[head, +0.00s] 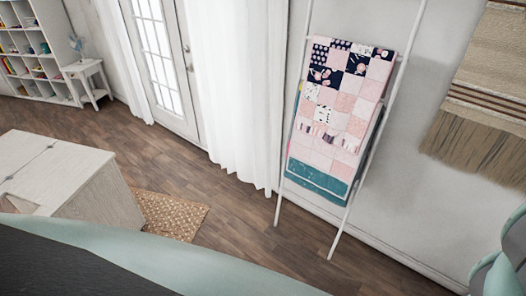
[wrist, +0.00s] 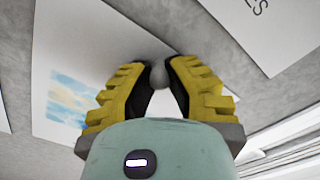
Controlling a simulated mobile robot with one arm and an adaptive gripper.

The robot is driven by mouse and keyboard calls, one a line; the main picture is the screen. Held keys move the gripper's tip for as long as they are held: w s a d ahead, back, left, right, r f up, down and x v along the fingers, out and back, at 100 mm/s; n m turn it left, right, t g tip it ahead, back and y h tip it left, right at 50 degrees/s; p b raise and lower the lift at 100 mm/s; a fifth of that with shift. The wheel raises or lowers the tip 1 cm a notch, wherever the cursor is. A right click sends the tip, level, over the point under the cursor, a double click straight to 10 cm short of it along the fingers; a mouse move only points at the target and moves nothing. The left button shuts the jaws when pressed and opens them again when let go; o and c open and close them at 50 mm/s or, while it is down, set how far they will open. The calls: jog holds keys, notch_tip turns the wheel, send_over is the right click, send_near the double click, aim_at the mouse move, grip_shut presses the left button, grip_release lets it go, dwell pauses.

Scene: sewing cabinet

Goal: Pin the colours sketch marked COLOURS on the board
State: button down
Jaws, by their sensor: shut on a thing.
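In the wrist view my gripper (wrist: 170,74) has its yellow and black fingers closed around a small round grey thing (wrist: 185,72), which looks like a pin head. Behind the fingertips is a white sheet (wrist: 105,38) with a pale blue and cream painted patch at its left. No COLOURS marking can be read on it; the fingers hide part of the sheet. The sheet lies against a grey surface (wrist: 205,45), which looks like the board. I cannot tell whether the pin touches the sheet. The head view does not show my gripper, sheet or board.
A second white sheet (wrist: 275,30), with letters ending in "ES", is at the upper right of the wrist view. In the head view a ladder rack with a patchwork quilt (head: 340,110) leans on the wall, and a pale wooden cabinet (head: 60,180) stands left.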

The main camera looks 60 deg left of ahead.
jog(key=c, duration=1)
grip_release()
jog(key=shift+o, duration=0.2)
jog(key=v, duration=1.2)
